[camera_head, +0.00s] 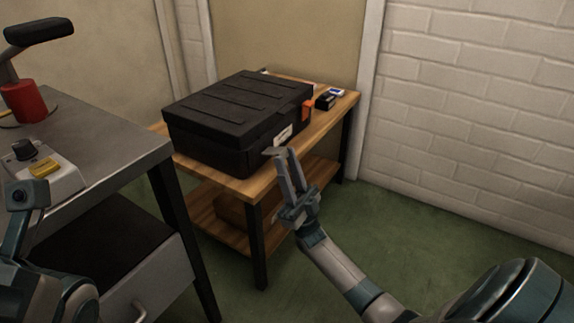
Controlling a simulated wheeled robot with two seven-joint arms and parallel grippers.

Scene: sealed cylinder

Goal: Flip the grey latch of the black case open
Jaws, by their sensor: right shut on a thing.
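The black case (238,108) sits closed on the wooden table, its lid down. The grey latch (271,152) is on the case's front side near the right end, standing out from the wall beside my right fingertips. My right gripper (284,156) reaches up from the lower right to the latch; its fingers are close together and shut on it. The fingers partly hide the latch and the case wall behind it. My left arm shows at the lower left edge, but its gripper fingers are not visible.
A grey bench (110,140) with a red cylinder (24,103) stands left. Green floor is open on the right.

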